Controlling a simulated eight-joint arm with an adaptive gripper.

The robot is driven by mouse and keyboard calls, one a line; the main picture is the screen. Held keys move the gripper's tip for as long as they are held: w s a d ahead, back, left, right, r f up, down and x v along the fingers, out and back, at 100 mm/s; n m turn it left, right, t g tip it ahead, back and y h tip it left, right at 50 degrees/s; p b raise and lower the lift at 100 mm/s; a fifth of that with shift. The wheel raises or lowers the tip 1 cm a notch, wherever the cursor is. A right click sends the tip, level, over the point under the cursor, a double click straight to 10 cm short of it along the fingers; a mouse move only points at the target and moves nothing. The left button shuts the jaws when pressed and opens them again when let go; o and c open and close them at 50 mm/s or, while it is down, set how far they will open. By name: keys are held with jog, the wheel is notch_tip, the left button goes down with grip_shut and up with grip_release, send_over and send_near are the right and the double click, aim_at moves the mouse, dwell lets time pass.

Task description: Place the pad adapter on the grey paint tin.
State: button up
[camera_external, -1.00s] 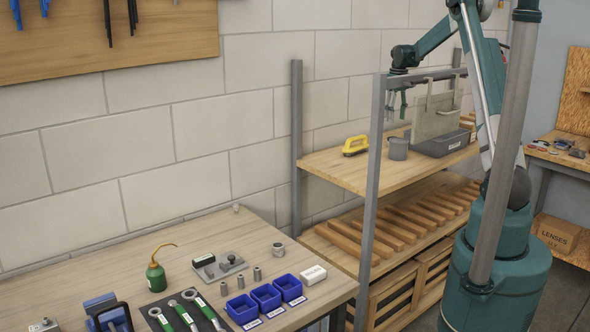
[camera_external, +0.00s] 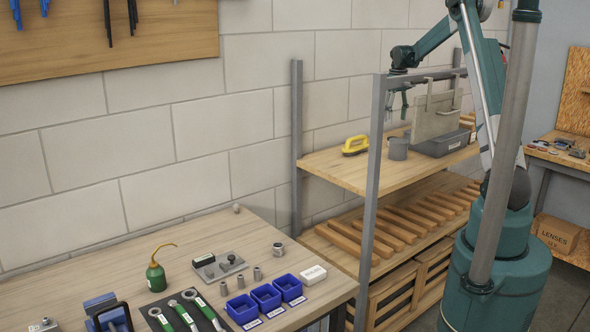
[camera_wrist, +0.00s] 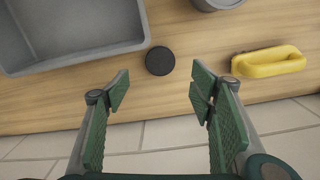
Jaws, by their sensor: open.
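A black round disc, which looks like the pad adapter (camera_wrist: 160,61), lies flat on the wooden shelf in the wrist view. I cannot make it out in the external view. The grey paint tin (camera_external: 397,148) stands on the upper shelf; its lower part shows at the top edge of the wrist view (camera_wrist: 216,3). My gripper (camera_wrist: 159,88) is open and empty. In the wrist view the disc appears just beyond the gap between its fingertips, apart from both. In the external view my gripper is small above the shelf, partly behind the rack.
A grey tray (camera_wrist: 75,62) lies left of the disc in the wrist view, and a yellow-handled tool (camera_wrist: 270,63) lies right. A grey panel (camera_external: 433,117) hangs from the rack's top rail. A rack post (camera_external: 375,170) stands in front. Bare shelf surrounds the disc.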

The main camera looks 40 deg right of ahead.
notch_tip(320, 180, down, 2)
jog(key=m, duration=1)
jog(key=shift+w+a+f+h, duration=0.1)
jog(key=shift+a+h, duration=0.05)
jog(key=shift+h, duration=0.25)
jog(key=m, duration=0.2)
jog(key=f+m, duration=0.1)
jog(key=m, duration=0.2)
jog(key=shift+a+b, duration=0.1)
jog(key=shift+b, duration=0.25)
jog(key=m, duration=0.2)
jog(key=f+m, duration=0.1)
jog(key=m, duration=0.2)
jog(key=shift+g, duration=0.3)
jog(key=shift+f, duration=1.25)
jog(key=shift+d+f, duration=0.15)
jog(key=shift+f, duration=1.15)
jog(key=shift+d+f, duration=0.1)
jog(key=shift+f, duration=1.2)
